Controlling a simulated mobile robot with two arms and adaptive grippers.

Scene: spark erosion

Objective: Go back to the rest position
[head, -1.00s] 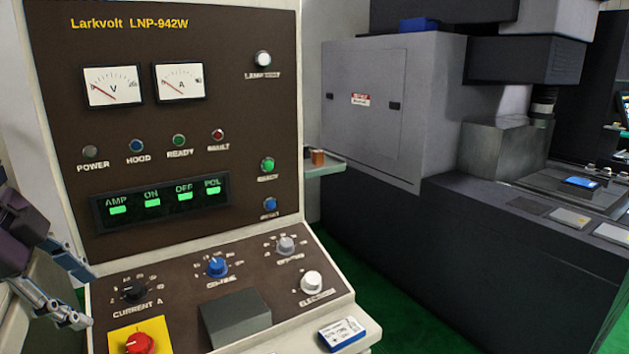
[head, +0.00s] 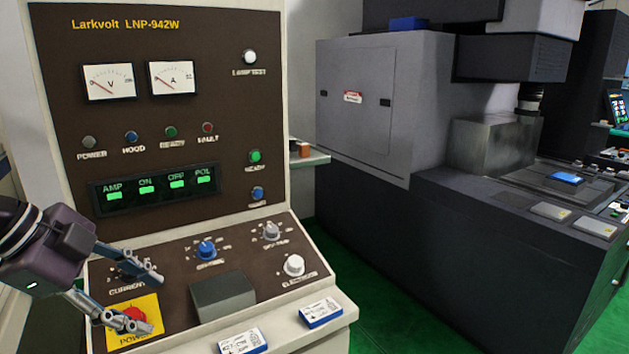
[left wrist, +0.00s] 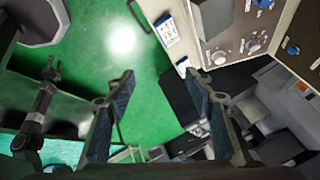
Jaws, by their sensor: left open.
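My left gripper (head: 148,302) is open and empty, at the lower left of the head view. Its fingers show in front of the console's lower sloped panel and overlap the current knob and the red knob (head: 133,318) on its yellow plate. In the left wrist view its two spread fingers (left wrist: 160,78) have nothing between them but green floor and machinery beyond. My right gripper (left wrist: 50,72) looks small at the left of the left wrist view, over the floor; its jaw state is too small to tell. It does not show in the head view.
The Larkvolt console (head: 215,110) fills the left of the head view, with gauges, lamps and knobs. Two small white-and-blue boxes (head: 320,313) (head: 243,341) lie on its front ledge. A large grey machine (head: 365,110) stands at the right. Green floor (head: 385,310) lies between them.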

